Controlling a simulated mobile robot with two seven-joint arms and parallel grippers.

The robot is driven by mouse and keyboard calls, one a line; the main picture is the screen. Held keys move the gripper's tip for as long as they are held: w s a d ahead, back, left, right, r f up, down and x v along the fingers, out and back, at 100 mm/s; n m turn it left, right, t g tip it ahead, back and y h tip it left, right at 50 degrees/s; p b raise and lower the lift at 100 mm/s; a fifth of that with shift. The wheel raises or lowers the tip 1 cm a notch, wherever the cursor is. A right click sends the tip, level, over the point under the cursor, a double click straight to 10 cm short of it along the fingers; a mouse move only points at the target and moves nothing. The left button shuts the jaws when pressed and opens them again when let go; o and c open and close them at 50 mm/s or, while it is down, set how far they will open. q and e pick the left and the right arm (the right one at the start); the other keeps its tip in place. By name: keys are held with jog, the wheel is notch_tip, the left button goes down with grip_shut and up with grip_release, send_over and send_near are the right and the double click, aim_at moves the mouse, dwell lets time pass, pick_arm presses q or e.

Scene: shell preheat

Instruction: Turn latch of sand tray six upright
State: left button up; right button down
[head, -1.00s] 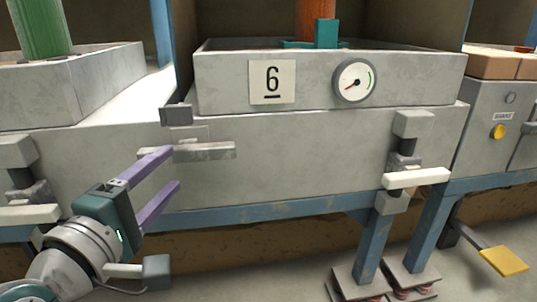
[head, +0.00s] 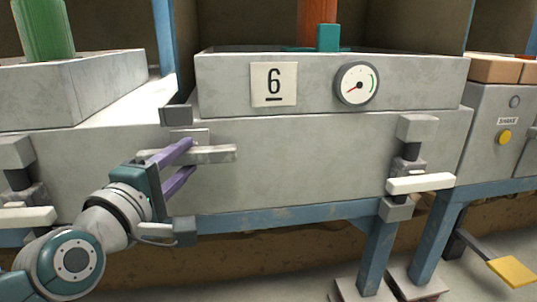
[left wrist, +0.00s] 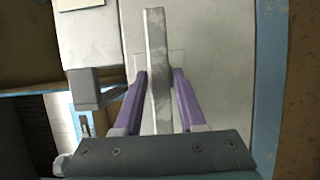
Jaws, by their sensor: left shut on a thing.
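Sand tray six (head: 225,92) is a grey box with a "6" plate and a round dial, standing on a wider grey base. Its latch (head: 215,153) is a flat grey bar on the left of the base front, lying level. It also shows in the left wrist view (left wrist: 156,50) as a pale bar running between the fingers. My left gripper (head: 188,160) has purple fingers shut on the latch, one above and one below it, near its left part. My right gripper is not in view.
A clamp with a white handle (head: 420,183) sits at the right of the base. A grey block (head: 176,115) stands just above the latch. A neighbouring tray (head: 90,88) is at left, a panel with a yellow button (head: 504,137) at right, and a yellow pedal (head: 512,271) below.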

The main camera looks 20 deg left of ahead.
pick_arm(q)
grip_shut()
dwell(0.9)
